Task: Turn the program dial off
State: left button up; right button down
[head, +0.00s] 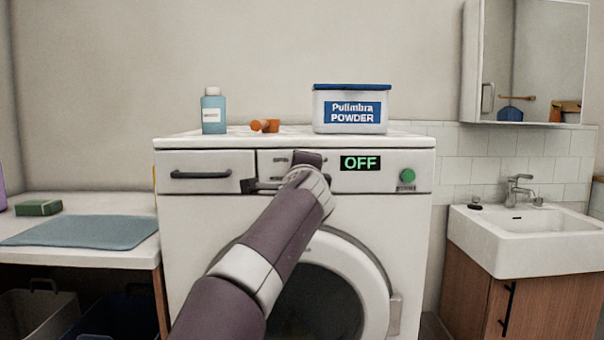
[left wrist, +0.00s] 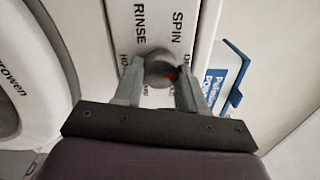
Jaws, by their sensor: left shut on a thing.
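The washing machine (head: 180,230) stands in the middle of the head view. Its display (head: 361,163) reads OFF in green. The program dial (left wrist: 158,68) is a round grey knob with a red mark, on a white panel lettered RINSE and SPIN in the left wrist view. My left gripper (head: 280,174) is at the control panel, its two fingers on either side of the dial and shut on it. The gripper also shows in the left wrist view (left wrist: 159,84). In the head view my gripper and arm hide the dial. My right gripper is not in view.
On the machine's top are a blue bottle (head: 213,112), an orange scoop (head: 266,126) and a powder box (head: 350,112). A green button (head: 408,175) is right of the display, a drawer handle (head: 200,175) to the left. A sink (head: 530,245) stands at right.

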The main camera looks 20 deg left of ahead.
pick_arm(q)
jog(key=shift+r, duration=0.1)
jog(key=o, duration=1.1)
jog(key=shift+c, duration=0.2)
jog(key=b+v, duration=0.3)
jog(key=v, duration=0.9)
jog(key=shift+s, duration=0.4)
jog(key=shift+d, duration=0.1)
